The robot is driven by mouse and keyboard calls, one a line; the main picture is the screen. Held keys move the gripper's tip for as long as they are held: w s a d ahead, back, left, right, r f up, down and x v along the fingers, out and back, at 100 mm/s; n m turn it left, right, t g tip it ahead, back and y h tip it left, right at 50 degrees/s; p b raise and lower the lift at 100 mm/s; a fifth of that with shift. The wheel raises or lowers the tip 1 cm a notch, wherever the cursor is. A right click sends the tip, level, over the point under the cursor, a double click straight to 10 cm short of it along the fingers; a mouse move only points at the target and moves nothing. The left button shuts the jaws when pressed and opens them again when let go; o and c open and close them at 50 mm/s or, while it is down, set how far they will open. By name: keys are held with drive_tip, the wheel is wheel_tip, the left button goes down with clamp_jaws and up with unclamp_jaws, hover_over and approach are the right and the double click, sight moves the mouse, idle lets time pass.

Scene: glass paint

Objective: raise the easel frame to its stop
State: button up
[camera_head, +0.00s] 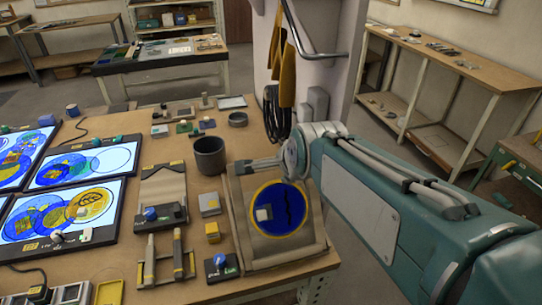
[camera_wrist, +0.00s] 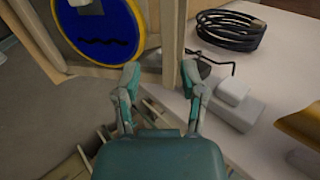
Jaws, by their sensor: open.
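The easel frame (camera_head: 237,208) is a tan framed panel at the right end of the workbench, carrying a round blue glass disc (camera_head: 285,222) with a yellow rim. It looks tilted; its exact angle and its stop cannot be made out. My gripper (camera_head: 252,165) is at the frame's upper edge, partly hard to see in the head view. In the wrist view my gripper (camera_wrist: 160,75) has its two fingers apart, with a wooden bar of the frame (camera_wrist: 173,30) just beyond the gap. The disc (camera_wrist: 100,25) shows at the upper left there. I cannot tell whether the fingers touch the bar.
A dark cup (camera_head: 210,155), a small yellow block (camera_head: 212,232) and a blue-knobbed box (camera_head: 221,266) stand left of the frame. Lit panels (camera_head: 65,215) fill the bench's left. A pillar with a coiled black cable (camera_head: 277,113) stands behind the frame, close to my arm.

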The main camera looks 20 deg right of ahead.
drive_tip(key=v, duration=0.8)
drive_tip(key=shift+s+r, duration=0.15)
drive_tip(key=shift+s, duration=0.1)
drive_tip(key=s+f+n+g, duration=0.3)
drive_tip(key=s+f+n, duration=0.6)
drive_tip(key=n, duration=0.9)
drive_tip(key=shift+a+f, duration=0.45)
drive_tip(key=shift+f, duration=0.05)
drive_tip(key=shift+s, duration=0.1)
idle(1.5)
